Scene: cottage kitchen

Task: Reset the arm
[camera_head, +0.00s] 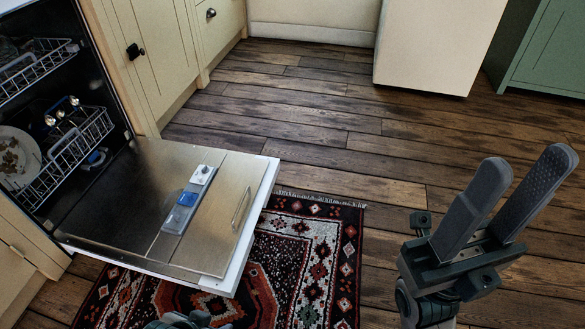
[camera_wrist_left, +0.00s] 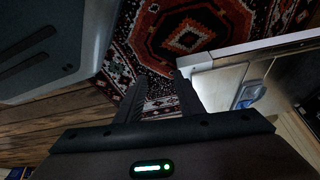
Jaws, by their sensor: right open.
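My right gripper (camera_head: 524,168) is at the right of the head view, above the wood floor, with its two dark fingers pointing up, apart and empty. My left gripper (camera_wrist_left: 158,98) shows in the left wrist view with its fingers apart and only the patterned rug seen between them. Its right finger appears close to a corner of the open dishwasher door; I cannot tell whether they touch. In the head view only a small dark part of my left arm shows at the bottom edge.
The dishwasher door (camera_head: 128,205) is folded down flat at the left. Racks (camera_head: 75,148) inside hold a plate (camera_head: 17,160) and other dishes. A patterned rug (camera_head: 318,262) lies beneath. Cream cabinets (camera_head: 150,50) and a green cabinet (camera_head: 548,55) stand behind. The middle floor (camera_head: 330,140) is clear.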

